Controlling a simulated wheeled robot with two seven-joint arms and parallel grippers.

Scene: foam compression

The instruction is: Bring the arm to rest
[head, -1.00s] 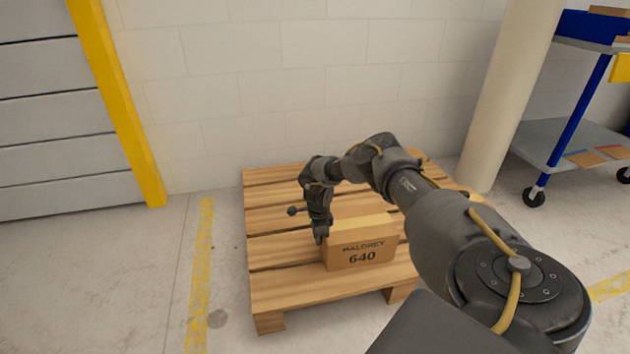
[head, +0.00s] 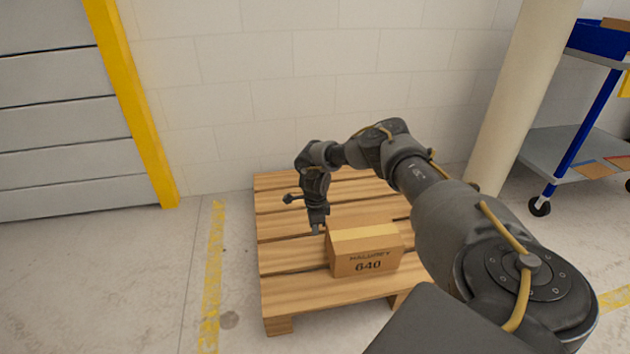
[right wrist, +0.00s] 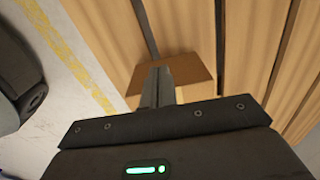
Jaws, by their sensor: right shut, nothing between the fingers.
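My right gripper (head: 317,229) hangs pointing down over the wooden pallet, just left of a cardboard box. Its fingers are together with nothing between them. In the right wrist view the closed fingers (right wrist: 158,86) show in front of the box (right wrist: 185,72). The box (head: 366,252), printed with "640", sits upright on the front part of the pallet (head: 290,257). I cannot tell whether the fingertips touch the box. My right arm reaches in from the lower right, bent over the pallet. My left gripper is not in view.
A pale wall (head: 300,80) stands behind the pallet. A round column (head: 522,100) and a blue and grey cart (head: 565,150) are at the right. A yellow post (head: 133,105) and grey shutter (head: 60,120) are at the left. The floor left of the pallet is clear.

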